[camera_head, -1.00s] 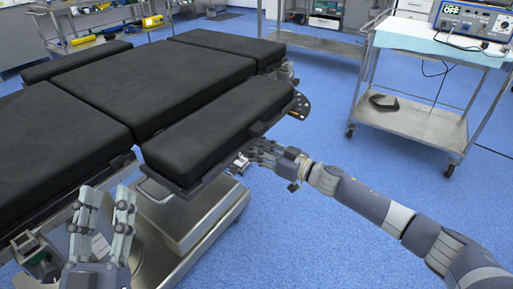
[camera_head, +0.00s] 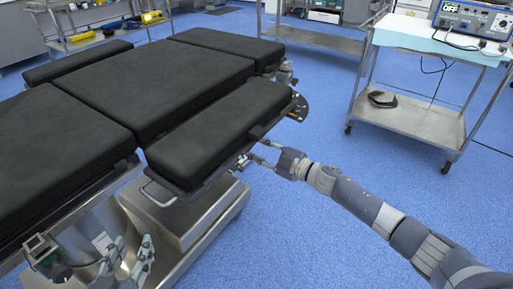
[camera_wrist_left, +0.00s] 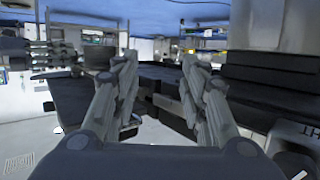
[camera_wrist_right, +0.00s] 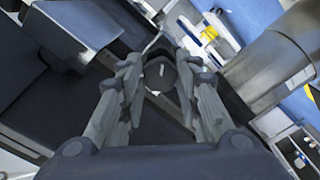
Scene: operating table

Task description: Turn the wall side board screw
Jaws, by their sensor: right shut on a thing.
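The side board (camera_head: 215,130) is a long black pad along the near side of the operating table. A small metal screw fitting (camera_head: 243,161) shows at its lower edge. My right gripper (camera_head: 254,152) reaches this edge from the right and is shut on the screw. In the right wrist view, a dark knob with a pale mark (camera_wrist_right: 156,74) lies between its fingers; their exact contact is hard to see. My left gripper (camera_head: 122,248) is low at the left, in front of the table base. Its fingers stand apart and empty in the left wrist view (camera_wrist_left: 158,72).
The operating table's black main pad (camera_head: 160,85) fills the left. A metal rail handle (camera_head: 158,193) sticks out at the board's near end. A steel cart (camera_head: 415,118) with a device (camera_head: 472,20) stands at the right. Blue floor is clear between.

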